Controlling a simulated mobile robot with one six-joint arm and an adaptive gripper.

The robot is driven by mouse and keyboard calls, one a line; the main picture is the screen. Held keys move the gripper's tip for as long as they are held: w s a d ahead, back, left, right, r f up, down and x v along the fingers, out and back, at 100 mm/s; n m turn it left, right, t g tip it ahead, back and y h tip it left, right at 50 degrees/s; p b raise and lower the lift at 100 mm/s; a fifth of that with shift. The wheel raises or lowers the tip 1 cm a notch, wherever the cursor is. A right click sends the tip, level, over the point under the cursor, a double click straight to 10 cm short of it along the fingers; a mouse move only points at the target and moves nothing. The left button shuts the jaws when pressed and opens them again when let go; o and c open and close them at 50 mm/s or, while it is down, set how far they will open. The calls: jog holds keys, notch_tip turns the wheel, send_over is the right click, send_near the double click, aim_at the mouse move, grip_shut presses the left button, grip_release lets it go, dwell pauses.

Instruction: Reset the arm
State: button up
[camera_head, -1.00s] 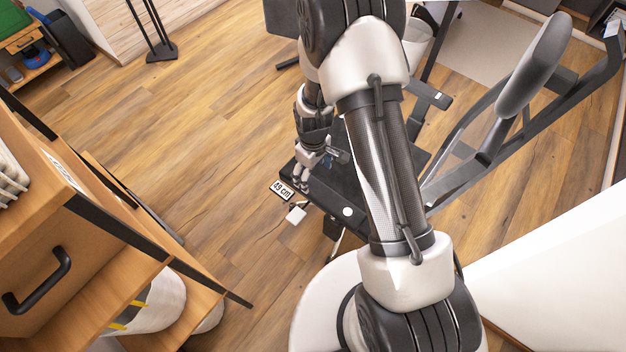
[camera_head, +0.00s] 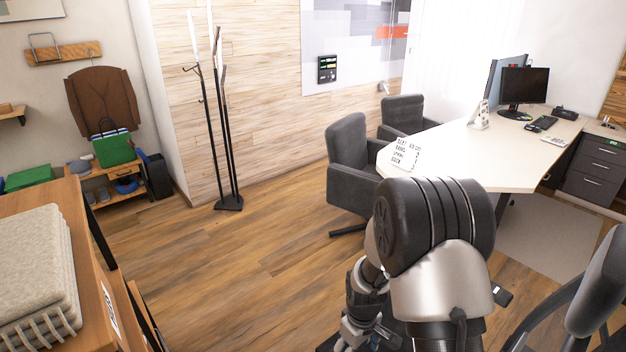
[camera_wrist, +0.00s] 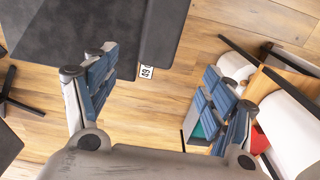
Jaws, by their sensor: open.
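My gripper shows in the wrist view (camera_wrist: 158,105), its two blue-padded fingers spread wide apart with nothing between them. Beyond the fingers lie the wood floor and a dark flat surface with a small white label (camera_wrist: 146,72). In the head view my arm rises at the bottom right of centre, folded, with the gripper end low in the picture and mostly cut off by the lower edge.
A white desk (camera_head: 470,160) with grey chairs (camera_head: 350,165) stands at the back right. A coat stand (camera_head: 226,140) is by the plank wall. A wooden shelf unit (camera_head: 95,260) with folded beige fabric (camera_head: 38,265) is close on the left. The floor (camera_head: 220,270) between is clear.

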jog(key=s+r+m+t, duration=0.1)
jog(key=s+r+m, duration=0.15)
jog(key=r, duration=0.85)
jog(key=s+r+m+t, duration=0.1)
jog(key=s+r, duration=0.2)
jog(key=r, duration=0.7)
jog(key=s+r+m+t, duration=0.1)
jog(key=s+r, duration=0.4)
jog(key=s, duration=0.3)
jog(key=s+r+m+t, duration=0.1)
jog(key=s+r+m, duration=0.1)
jog(key=s+r, duration=0.3)
jog(key=s, duration=0.3)
jog(key=shift+d+r+t, duration=0.15)
jog(key=shift+r+t, duration=0.15)
jog(key=shift+r, duration=0.1)
